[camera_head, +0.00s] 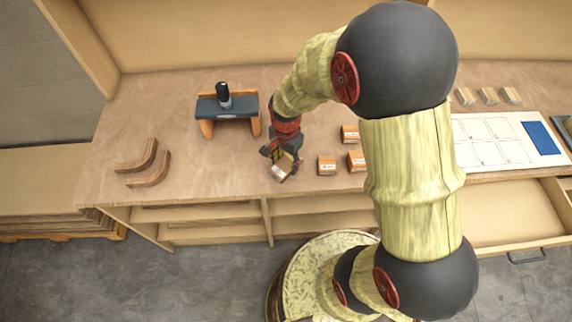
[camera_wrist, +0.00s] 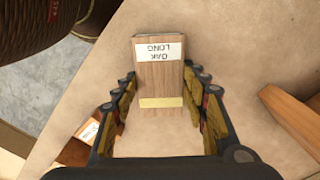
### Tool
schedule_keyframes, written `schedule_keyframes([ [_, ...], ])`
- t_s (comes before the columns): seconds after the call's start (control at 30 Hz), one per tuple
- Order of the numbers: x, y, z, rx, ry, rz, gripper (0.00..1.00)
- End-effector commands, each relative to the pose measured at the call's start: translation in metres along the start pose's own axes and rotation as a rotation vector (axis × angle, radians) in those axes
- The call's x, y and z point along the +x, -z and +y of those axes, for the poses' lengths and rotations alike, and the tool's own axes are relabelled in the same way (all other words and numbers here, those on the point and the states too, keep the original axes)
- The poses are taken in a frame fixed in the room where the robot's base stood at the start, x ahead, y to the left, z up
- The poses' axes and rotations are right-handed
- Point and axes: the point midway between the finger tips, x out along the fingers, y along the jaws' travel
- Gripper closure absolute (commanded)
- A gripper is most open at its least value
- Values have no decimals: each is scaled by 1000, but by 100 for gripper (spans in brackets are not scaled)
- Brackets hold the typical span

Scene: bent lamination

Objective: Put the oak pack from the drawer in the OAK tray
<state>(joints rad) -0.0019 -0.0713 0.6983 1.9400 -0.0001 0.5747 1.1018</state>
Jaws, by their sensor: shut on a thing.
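My gripper (camera_head: 282,157) is shut on a wooden pack (camera_head: 280,172) near the front edge of the bench. In the wrist view the oak pack (camera_wrist: 158,72) sits between the two fingers of my gripper (camera_wrist: 158,82). Its white label reads OAK LONG, upside down, and a pale strip crosses its near end. Whether it touches the bench is unclear. The drawer (camera_head: 512,212) stands open at the right, and the part in view looks empty. Small labelled wooden boxes (camera_head: 327,166) stand right of my gripper; their lettering is too small to read, so I cannot tell which is the OAK tray.
A dark-topped stand (camera_head: 228,107) is behind and left of my gripper. Curved wooden pieces (camera_head: 150,170) lie at the left. A white marked sheet (camera_head: 488,150) with a blue patch (camera_head: 541,138) and small blocks (camera_head: 489,96) are at the right. Bench space left of my gripper is clear.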

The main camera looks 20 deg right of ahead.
Motion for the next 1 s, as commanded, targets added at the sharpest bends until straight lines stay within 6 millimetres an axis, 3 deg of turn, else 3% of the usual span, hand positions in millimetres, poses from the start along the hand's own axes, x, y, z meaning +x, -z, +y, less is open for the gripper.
schedule_keyframes([
  [0.4,0,0,0,0,0,0,87],
  [0.67,-3,0,0,0,1,1,88],
  [0.87,-20,0,-1,0,3,1,88],
  [1.0,-44,-4,7,0,3,2,88],
])
